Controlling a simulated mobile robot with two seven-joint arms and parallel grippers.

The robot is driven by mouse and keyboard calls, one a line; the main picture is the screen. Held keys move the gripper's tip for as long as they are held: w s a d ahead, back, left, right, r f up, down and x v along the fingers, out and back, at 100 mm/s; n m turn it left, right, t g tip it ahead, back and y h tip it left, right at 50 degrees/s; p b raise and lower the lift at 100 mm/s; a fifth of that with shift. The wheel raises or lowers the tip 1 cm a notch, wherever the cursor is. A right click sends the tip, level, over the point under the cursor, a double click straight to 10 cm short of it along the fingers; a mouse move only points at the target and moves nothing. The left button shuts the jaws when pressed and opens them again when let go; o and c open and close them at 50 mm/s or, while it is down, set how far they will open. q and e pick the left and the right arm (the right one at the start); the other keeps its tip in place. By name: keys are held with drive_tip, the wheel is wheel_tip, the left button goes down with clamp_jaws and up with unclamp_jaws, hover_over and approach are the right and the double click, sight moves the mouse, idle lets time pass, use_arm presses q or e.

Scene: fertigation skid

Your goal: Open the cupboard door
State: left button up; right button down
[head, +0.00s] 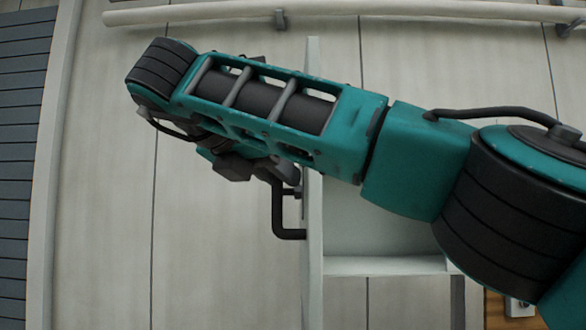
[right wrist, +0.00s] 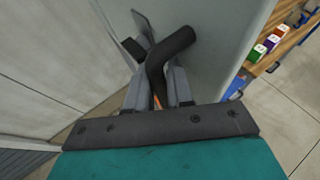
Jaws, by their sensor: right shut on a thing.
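The cupboard door (head: 313,270) is seen nearly edge-on in the head view and stands swung out from the pale cupboard (head: 385,265), whose inside shows to its right. The dark bent door handle (head: 288,234) sticks out from the door's left face. My right gripper (head: 280,172) is at the upper part of the handle, its fingertips partly hidden by my arm. In the right wrist view the fingers are shut around the handle (right wrist: 168,55), beside the grey door panel (right wrist: 220,40). My left gripper is in neither view.
A pale pipe (head: 400,9) runs along the panelled wall (head: 100,200) above my arm. Dark slats (head: 22,150) stand at the far left. In the right wrist view a wooden shelf (right wrist: 285,50) carries small coloured boxes (right wrist: 263,47), with open floor (right wrist: 285,105) in front.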

drive_tip(key=shift+w+a+r+m+h, duration=0.2)
drive_tip(key=shift+a+m+h, duration=0.1)
drive_tip(key=shift+a, duration=0.15)
drive_tip(key=c, duration=1.4)
unclamp_jaws()
drive_tip(key=shift+f, duration=0.1)
drive_tip(key=v, duration=0.7)
drive_tip(key=shift+s+a, duration=0.1)
drive_tip(key=shift+s, duration=0.05)
